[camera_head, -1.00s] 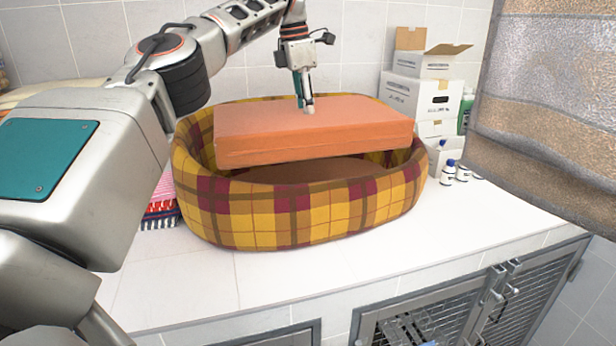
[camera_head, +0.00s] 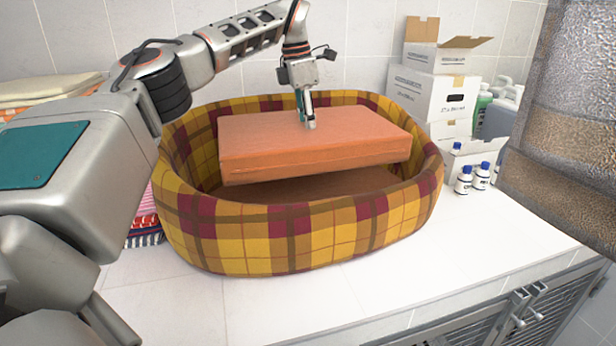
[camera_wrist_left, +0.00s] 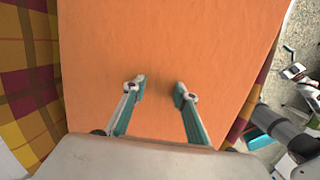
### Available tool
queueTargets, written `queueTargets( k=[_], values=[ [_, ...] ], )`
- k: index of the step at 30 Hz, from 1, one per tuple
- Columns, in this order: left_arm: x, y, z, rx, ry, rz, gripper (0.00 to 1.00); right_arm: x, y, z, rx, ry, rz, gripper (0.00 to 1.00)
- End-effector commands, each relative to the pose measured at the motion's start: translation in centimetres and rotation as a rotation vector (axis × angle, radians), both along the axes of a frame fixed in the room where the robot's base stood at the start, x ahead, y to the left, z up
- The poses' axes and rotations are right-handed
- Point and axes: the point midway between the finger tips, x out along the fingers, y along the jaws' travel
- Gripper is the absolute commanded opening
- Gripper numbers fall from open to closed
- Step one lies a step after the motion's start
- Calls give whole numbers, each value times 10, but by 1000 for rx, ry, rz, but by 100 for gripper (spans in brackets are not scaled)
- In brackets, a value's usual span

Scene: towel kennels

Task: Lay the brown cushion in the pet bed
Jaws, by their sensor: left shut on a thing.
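The brown cushion (camera_head: 315,145), a thick orange-brown block, hangs inside the rim of the plaid pet bed (camera_head: 300,236). The bed's brown floor (camera_head: 320,187) shows below the cushion's front edge, so they are apart there. The cushion is slightly tilted. My left gripper (camera_head: 307,122) points down at the middle of the cushion's top and is shut on it. In the left wrist view the cushion (camera_wrist_left: 165,45) fills the middle, with the two fingers (camera_wrist_left: 158,92) against it and the plaid wall (camera_wrist_left: 28,85) at left. The cushion's underside is hidden.
White boxes (camera_head: 430,90), bottles (camera_head: 482,176) and jugs (camera_head: 500,112) stand right of the bed. Folded towels (camera_head: 145,225) lie at left, partly behind my arm. A grey-brown towel (camera_head: 570,130) hangs at right. The counter in front (camera_head: 400,275) is clear.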

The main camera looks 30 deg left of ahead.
Motion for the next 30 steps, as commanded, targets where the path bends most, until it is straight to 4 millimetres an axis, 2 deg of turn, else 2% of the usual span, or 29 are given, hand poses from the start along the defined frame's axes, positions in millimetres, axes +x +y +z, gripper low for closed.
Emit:
queueTargets(
  k=[3, 9, 12, 20, 27, 30],
  values=[
    [-1, 0, -31, -2, 2, -2, 0, 0, -1, -1, -1, 1, -1, 100],
    [0, 0, -75, -1, 2, 0, 0, 0, -1, -1, -2, 0, 2, 100],
    [0, 0, -89, 0, 0, -1, 0, 1, -2, -1, -3, -3, 3, 100],
    [0, 1, -107, 2, 1, -3, 0, 3, 0, 1, -3, -7, 6, 100],
    [0, 1, -139, 2, 2, -4, 0, 3, 0, 3, -3, -7, 6, 100],
    [0, 0, -141, 2, 0, -4, 0, 3, 0, 2, -2, -7, 5, 100]
  ],
)
